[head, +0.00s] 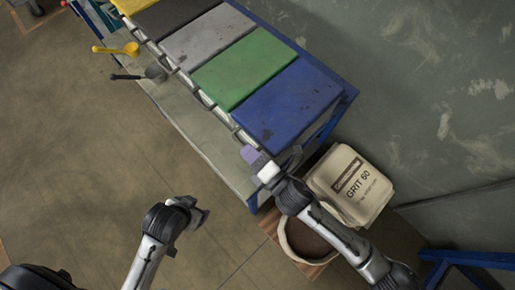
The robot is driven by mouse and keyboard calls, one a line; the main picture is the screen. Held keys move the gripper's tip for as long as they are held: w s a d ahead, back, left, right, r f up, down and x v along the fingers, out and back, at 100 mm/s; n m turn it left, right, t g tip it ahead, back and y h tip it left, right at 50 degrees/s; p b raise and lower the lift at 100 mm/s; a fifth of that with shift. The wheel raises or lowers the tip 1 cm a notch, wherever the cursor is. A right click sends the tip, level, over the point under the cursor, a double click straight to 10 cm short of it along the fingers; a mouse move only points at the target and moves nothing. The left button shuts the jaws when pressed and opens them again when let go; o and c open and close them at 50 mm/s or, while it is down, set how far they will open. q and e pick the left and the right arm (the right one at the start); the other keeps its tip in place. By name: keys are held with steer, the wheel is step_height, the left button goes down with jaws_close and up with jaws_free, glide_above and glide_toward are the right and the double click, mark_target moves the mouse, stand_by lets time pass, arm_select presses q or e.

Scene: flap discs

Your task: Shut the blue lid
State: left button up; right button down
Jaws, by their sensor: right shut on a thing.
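The blue lid (289,104) lies flat at the near right end of a row of coloured lids and looks level with the green lid beside it. My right gripper (270,173) is just below the blue lid's near corner, shut on a small lilac-and-white thing (251,156). I cannot tell whether that thing touches the lid. My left gripper (192,208) hangs over the floor, left of the bench and apart from everything. Its fingers are dark and small, so its opening is unclear.
The green lid (244,69), grey lid (208,38) and a dark lid continue the row. A yellow ladle (131,48) and a dark ladle (155,73) lie by the front ledge. A GRIT 60 sack (349,187) and a round bin (308,240) stand at the right. The left floor is clear.

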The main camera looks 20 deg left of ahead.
steer(key=shift+d+f, duration=0.1)
steer(key=shift+f, duration=0.2)
steer(key=c, duration=1.5)
jaws_free()
steer(key=o, duration=0.3)
steer(key=shift+w, duration=0.1)
steer(key=shift+o, duration=0.2)
steer(key=shift+r, duration=0.1)
steer(key=shift+s+d, duration=0.25)
steer(key=shift+d, duration=0.1)
steer(key=p+v, duration=0.1)
steer(key=v, duration=1.2)
steer(key=shift+p, duration=0.4)
